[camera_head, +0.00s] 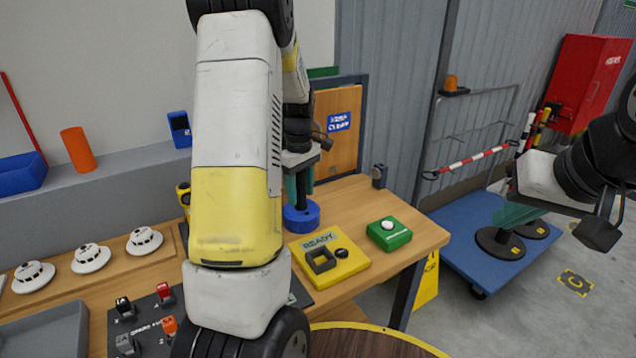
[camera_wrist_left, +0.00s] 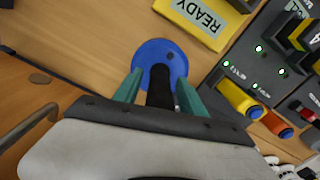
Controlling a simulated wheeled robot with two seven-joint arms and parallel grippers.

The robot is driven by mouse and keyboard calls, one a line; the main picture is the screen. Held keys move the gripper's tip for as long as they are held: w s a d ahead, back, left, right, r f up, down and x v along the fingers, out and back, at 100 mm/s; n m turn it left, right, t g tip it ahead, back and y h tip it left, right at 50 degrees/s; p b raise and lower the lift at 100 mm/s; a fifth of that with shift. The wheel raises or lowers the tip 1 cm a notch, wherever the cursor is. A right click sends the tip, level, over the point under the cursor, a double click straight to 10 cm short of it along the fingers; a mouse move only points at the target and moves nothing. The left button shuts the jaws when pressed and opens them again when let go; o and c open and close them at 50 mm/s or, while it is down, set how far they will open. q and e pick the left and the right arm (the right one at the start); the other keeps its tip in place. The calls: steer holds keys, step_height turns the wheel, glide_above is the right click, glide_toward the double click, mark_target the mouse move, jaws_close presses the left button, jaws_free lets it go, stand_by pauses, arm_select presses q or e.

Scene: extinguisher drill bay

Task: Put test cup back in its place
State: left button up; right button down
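A round blue piece with an upright black handle (camera_head: 301,217), seemingly the test cup, stands on the wooden bench by its back edge. In the left wrist view the blue piece (camera_wrist_left: 172,53) lies beyond the fingertips. My left gripper (camera_head: 299,183) points down over it. Its teal fingers (camera_wrist_left: 157,85) are spread on either side of the black handle, with gaps visible. My right gripper (camera_head: 512,214) is off to the right, above the blue platform cart; its teal fingers overlap in view, so their opening is unclear. The cup's place is not identifiable.
A yellow READY box (camera_head: 335,268) and a green button box (camera_head: 389,233) sit right of the blue piece. Several white detectors (camera_head: 90,257) and a switch panel (camera_wrist_left: 248,75) are on the left. An orange cylinder (camera_head: 78,149) stands on the ledge. My left arm hides the bench middle.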

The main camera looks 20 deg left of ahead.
arm_select(q)
step_height(320, 180, up, 11)
steer(key=shift+r, duration=0.1)
steer(key=shift+s+r, duration=0.1)
steer(key=shift+r, duration=0.55)
steer(key=s+d+r+m+t, duration=0.2)
steer(key=s+d+m, duration=0.2)
steer(key=s, duration=0.3)
steer(key=s+d+r+m+t+h, duration=0.1)
steer(key=s+d+m, duration=0.3)
steer(key=s, duration=0.4)
steer(key=s+d+r+m+t+h, duration=0.1)
steer(key=s+d+r+m+t, duration=0.1)
steer(key=s, duration=0.5)
steer(key=d+m+t, duration=0.1)
steer(key=d+m, duration=0.1)
steer(key=m, duration=0.1)
steer(key=shift+s+d+r+m, duration=0.35)
steer(key=shift+s+r+m, duration=0.05)
steer(key=shift+c, duration=0.5)
